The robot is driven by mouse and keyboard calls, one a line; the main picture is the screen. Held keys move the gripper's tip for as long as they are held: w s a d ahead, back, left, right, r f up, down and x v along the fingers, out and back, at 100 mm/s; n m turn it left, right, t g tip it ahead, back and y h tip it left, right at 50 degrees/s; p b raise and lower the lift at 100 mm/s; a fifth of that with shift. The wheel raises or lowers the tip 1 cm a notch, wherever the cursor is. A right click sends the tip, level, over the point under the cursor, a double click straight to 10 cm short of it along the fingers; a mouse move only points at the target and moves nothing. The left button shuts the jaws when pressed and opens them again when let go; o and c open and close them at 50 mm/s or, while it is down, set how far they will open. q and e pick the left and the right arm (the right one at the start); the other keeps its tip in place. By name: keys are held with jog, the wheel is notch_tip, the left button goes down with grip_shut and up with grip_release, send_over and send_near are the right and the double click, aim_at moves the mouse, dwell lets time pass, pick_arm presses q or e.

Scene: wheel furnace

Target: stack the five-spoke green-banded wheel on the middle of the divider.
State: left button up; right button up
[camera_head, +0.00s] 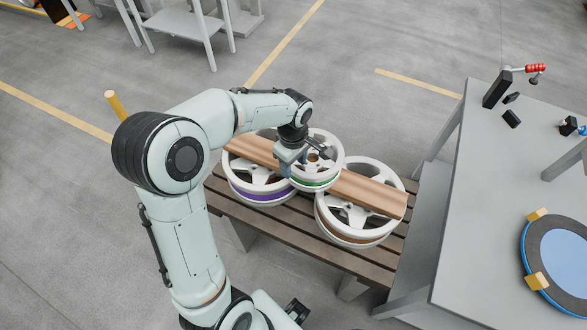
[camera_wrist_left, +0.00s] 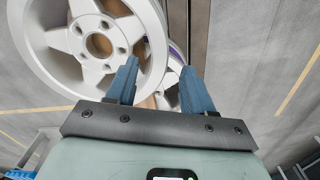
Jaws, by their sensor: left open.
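The five-spoke green-banded wheel (camera_head: 327,172) is white and lies flat on the middle of the divider (camera_head: 367,192), a wooden plank. The divider spans a purple-banded wheel (camera_head: 262,193) on the left and a brown-banded wheel (camera_head: 350,236) on the right. My left gripper (camera_head: 294,166) is open at the near-left rim of the green-banded wheel. In the left wrist view, the blue fingers (camera_wrist_left: 160,67) stand apart, with the wheel's rim (camera_wrist_left: 152,38) between or just beyond their tips; contact cannot be told. The arm hides part of the divider and wheels. My right gripper is not in view.
The wheels stand on a dark slatted bench (camera_head: 292,232). A grey table (camera_head: 480,215) at the right carries a blue-edged disc (camera_head: 526,262) and a red-handled clamp (camera_head: 535,68). Grey stands (camera_head: 182,22) are at the back. Floor between them is clear.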

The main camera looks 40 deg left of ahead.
pick_arm(q)
notch_tip(320, 180, up, 8)
jog(key=shift+p, duration=0.4)
dwell(0.4)
